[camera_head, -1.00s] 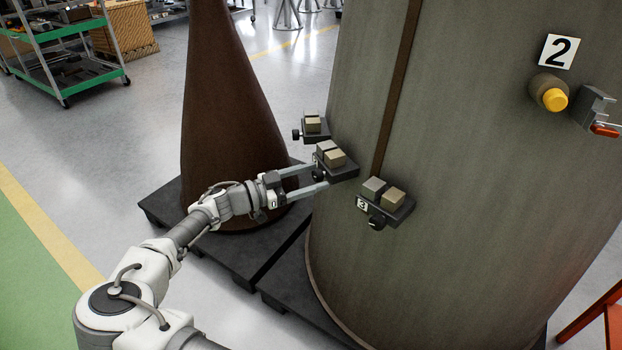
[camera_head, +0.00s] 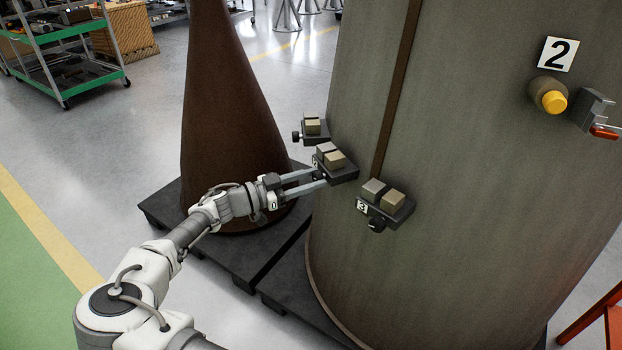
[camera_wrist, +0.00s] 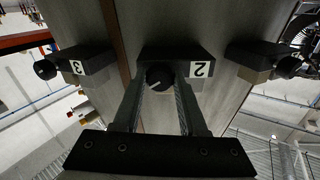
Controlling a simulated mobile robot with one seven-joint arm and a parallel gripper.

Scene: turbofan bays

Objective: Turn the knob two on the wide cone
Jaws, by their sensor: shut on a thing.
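The wide cone (camera_head: 450,160) is the large grey-green body at right, with a brown vertical strip. Three dark brackets with small blocks are fixed to its side. In the wrist view the middle bracket carries an upside-down 2 label (camera_wrist: 201,69), and knob two (camera_wrist: 160,76) is a round black knob with a pale line. My gripper (camera_head: 322,178) reaches the middle bracket (camera_head: 340,172) from the left. In the wrist view my gripper (camera_wrist: 162,84) has its fingers on either side of knob two, shut on it. In the head view the knob is mostly hidden by the fingers.
Knob three (camera_head: 377,225) sits on the bracket to the right, close to my gripper. Another knob (camera_head: 296,136) is on the bracket behind. A narrow brown cone (camera_head: 225,110) stands close behind my arm. A yellow button (camera_head: 554,101) is under a large 2 sign (camera_head: 558,54).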

